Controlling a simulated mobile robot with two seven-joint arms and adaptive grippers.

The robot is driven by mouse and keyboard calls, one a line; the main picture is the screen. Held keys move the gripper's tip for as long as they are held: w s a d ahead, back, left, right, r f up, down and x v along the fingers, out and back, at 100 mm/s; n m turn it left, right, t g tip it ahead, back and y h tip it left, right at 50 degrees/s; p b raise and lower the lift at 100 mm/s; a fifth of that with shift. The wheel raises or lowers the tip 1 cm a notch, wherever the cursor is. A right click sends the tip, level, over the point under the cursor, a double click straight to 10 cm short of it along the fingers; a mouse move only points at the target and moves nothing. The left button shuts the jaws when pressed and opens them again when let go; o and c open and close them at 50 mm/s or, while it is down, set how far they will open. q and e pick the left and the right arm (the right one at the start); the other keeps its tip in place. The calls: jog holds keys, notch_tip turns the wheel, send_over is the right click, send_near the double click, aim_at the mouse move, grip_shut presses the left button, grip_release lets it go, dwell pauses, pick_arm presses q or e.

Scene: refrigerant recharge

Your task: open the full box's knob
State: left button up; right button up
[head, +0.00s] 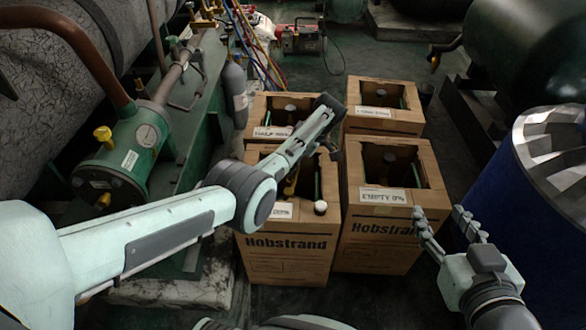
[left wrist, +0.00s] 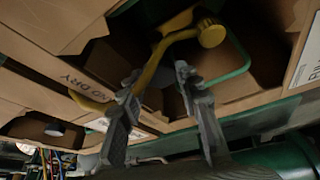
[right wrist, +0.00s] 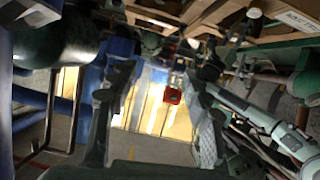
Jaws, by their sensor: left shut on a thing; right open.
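The front-left cardboard box (head: 287,258) reads Hobstrand and stands open-topped. Its label (head: 281,210) is partly covered by my left arm; only the end of its percentage shows. Inside it a yellow part (head: 291,183) shows beside my arm. In the left wrist view this is a bent yellow handle (left wrist: 172,40) with a round yellow knob (left wrist: 212,33). My left gripper (left wrist: 160,72) is at the box's opening, its fingers either side of the handle, shut on it; the exact contact is unclear. My right gripper (head: 440,216) is open and empty, right of the boxes.
The front-right box (head: 378,245) is labelled empty; the back-left box (head: 262,104) is labelled half. Another box (head: 384,118) stands back right. A blue drum (head: 520,210) stands beside my right gripper.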

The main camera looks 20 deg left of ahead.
pick_arm(q)
jog(key=shift+w+f+n+g+b, duration=0.1)
jog(key=shift+f+n+g+b, duration=0.15)
jog(key=shift+n+b, duration=0.7)
jog(key=shift+r+b, duration=0.1)
jog(key=shift+b, duration=0.3)
jog(key=shift+a+n+g+b, duration=0.1)
jog(key=shift+n+g+b, duration=0.25)
jog(key=shift+n+b, duration=0.45)
jog(key=shift+r+b, duration=0.15)
jog(key=shift+b, duration=0.2)
pick_arm(e)
jog(key=s+a+r+t+y, duration=0.2)
jog(key=r+t, duration=0.3)
jog(key=r, duration=0.4)
jog(key=s+a+r+t+y, duration=0.1)
jog(key=a+r+t+y, duration=0.1)
jog(key=r+t, duration=0.4)
jog(key=shift+s+r+t+y, duration=0.3)
jog(key=shift+s+r+y, duration=0.15)
jog(key=shift+r, duration=1.55)
pick_arm(q)
jog(key=o, duration=1.1)
jog(key=shift+o, duration=0.2)
jog(key=shift+w, duration=0.1)
pick_arm(e)
jog(key=shift+w, duration=0.1)
